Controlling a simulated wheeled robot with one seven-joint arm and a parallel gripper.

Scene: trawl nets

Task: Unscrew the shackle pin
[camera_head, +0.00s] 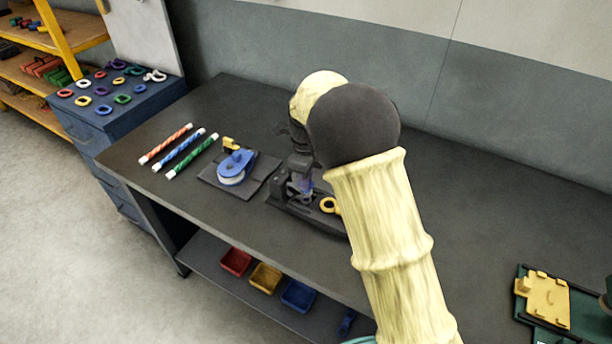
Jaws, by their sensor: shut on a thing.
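My arm reaches in from the lower right, and its dark wrist hides part of the scene. My gripper (302,178) points down at a dark fixture (291,207) on the bench. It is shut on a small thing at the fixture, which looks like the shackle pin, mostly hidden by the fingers. A bit of purple-blue shows between the fingers. The shackle itself is too small and too covered to make out. A yellow ring (329,205) lies on the fixture's base, just right of the gripper.
A blue pulley block (233,168) sits on a dark plate left of the fixture. Several striped rods (184,151) lie further left. A yellow part (546,297) on a green base is at the far right. Coloured trays (266,277) stand below.

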